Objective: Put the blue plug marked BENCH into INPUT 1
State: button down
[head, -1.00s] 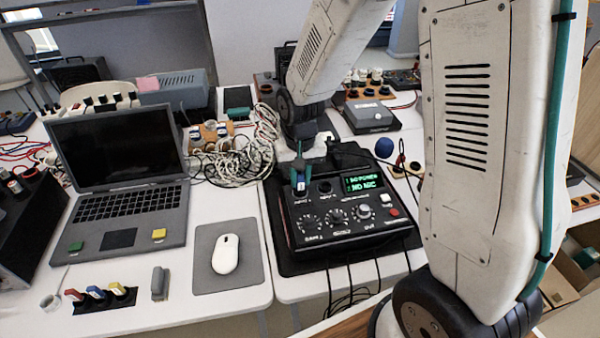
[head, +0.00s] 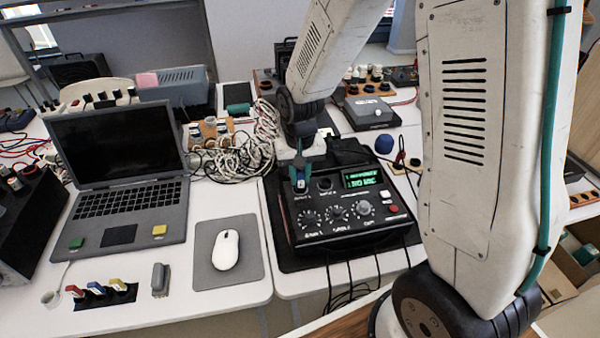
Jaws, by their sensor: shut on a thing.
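My gripper (head: 300,179) points down at the back left of the black mixer box (head: 345,236), over the socket whose label looks like INPUT 1. Its teal fingers are shut on a small plug (head: 301,184) with blue and white showing between them. The plug's mark is too small to read. The fingers hide the socket, so I cannot tell how deep the plug sits. A second dark socket (head: 324,184) shows to the right. The box's green display (head: 362,178) is lit, and its lower line seems to read NO MIC.
A black holder (head: 106,299) with red, blue and yellow plugs lies at the front left. A laptop (head: 117,175), a mouse (head: 225,250) on a grey pad and tangled white cables (head: 240,155) are left of the box. A blue ball (head: 384,144) sits behind its right side.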

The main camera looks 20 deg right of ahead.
aim_at(301, 172)
jog(key=c, duration=1.2)
grip_release()
notch_tip(301, 172, up, 8)
jog(key=shift+f, duration=0.1)
jog(key=shift+s, duration=0.25)
jog(key=s+d+r, duration=0.1)
jog(key=s+r, duration=0.4)
jog(key=s, duration=0.2)
jog(key=s+d+r+n+t, duration=0.1)
jog(key=s+r, duration=0.4)
jog(key=s, duration=0.3)
jog(key=s+d+r+n, duration=0.1)
jog(key=s+r, duration=0.3)
jog(key=s, duration=0.4)
jog(key=shift+s+r, duration=0.25)
jog(key=shift+r, duration=0.15)
